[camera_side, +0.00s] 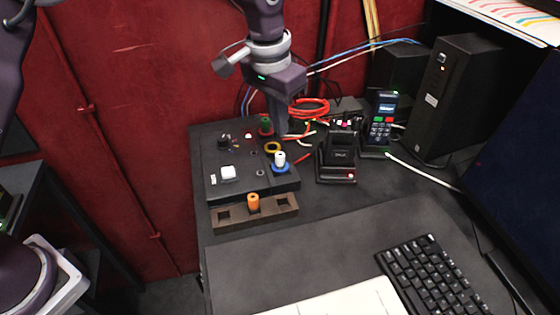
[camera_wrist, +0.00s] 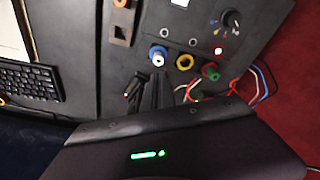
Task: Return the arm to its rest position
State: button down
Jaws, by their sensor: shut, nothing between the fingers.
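My gripper (camera_side: 282,134) points down above the back right part of the black button box (camera_side: 250,188), with its fingers shut and empty. Whether the fingertips touch anything below them is hard to tell from the side. In the wrist view its dark body with a green light fills the bottom. The box carries a white square button (camera_side: 228,173), a black knob (camera_side: 224,141), a red light (camera_side: 248,135), a blue ring with a white top (camera_side: 280,163), a yellow ring (camera_side: 272,148) and a green piece (camera_side: 265,124).
A brown holder with an orange peg (camera_side: 253,203) sits in front of the box. A black dock (camera_side: 337,160), a handset (camera_side: 381,120) and coloured cables (camera_side: 310,107) stand to the right and behind. A keyboard (camera_side: 432,275) lies at front right. The red wall (camera_side: 130,120) is behind.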

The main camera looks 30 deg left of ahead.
jog(key=shift+r, duration=0.75)
jog(key=s+a+r+n+t, duration=0.2)
jog(key=s+a+r, duration=0.85)
jog(key=s, duration=0.25)
jog(key=s+a+f+t, duration=0.1)
jog(key=s+a, duration=0.1)
jog(key=s, duration=0.7)
jog(key=s+a+f+n, duration=0.1)
jog(key=s+a, duration=0.2)
jog(key=s, duration=0.6)
jog(key=shift+s+f+t, duration=0.2)
jog(key=shift+f+t, duration=0.2)
jog(key=c, duration=2.2)
grip_release()
jog(key=shift+a, duration=0.1)
